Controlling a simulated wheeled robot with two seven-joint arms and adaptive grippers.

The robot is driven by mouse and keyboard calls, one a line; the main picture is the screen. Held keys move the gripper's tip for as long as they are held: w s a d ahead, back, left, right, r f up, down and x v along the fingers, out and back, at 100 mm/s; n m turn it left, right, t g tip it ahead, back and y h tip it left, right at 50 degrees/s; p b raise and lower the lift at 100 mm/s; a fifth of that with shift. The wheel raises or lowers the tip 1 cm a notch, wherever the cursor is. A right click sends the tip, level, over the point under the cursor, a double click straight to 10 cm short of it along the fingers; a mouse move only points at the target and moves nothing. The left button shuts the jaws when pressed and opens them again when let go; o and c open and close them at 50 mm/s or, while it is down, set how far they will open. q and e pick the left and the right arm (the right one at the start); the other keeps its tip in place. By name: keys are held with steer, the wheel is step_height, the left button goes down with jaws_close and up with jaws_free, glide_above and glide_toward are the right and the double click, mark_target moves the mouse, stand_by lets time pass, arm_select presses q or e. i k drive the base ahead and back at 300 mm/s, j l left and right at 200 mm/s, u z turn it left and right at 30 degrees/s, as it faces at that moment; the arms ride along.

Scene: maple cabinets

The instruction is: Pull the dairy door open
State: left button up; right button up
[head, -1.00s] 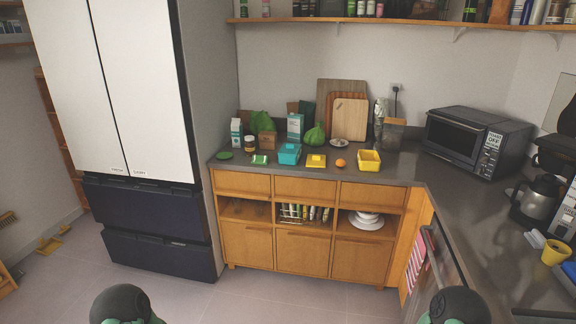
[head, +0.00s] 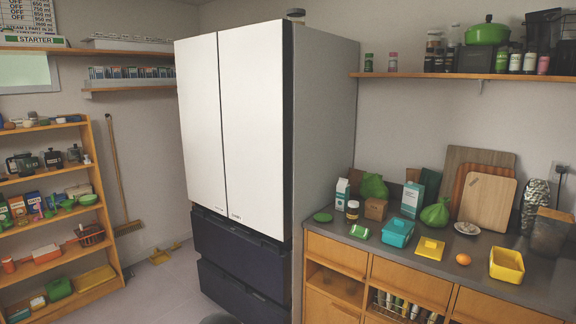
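The tall fridge has two white upper doors, both shut. The right door, the dairy door (head: 251,120), carries a small label at its bottom edge; it read like "DAIRY" in the earlier head view but is too small to read now. The left white door (head: 201,120) stands beside it, with a narrow dark seam between them. No handle stands out on either door. Neither of my grippers is in the head view.
Two dark drawers (head: 240,240) sit shut below the doors. A counter (head: 340,230) with food boxes and cutting boards adjoins on the right. A shelf rack (head: 60,215) and broom (head: 118,170) stand left.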

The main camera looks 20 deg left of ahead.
mark_target(254, 59)
steer(key=i+j+u, duration=0.15)
steer(key=u, duration=0.25)
steer(key=i+j+u, duration=0.2)
steer(key=u, duration=0.25)
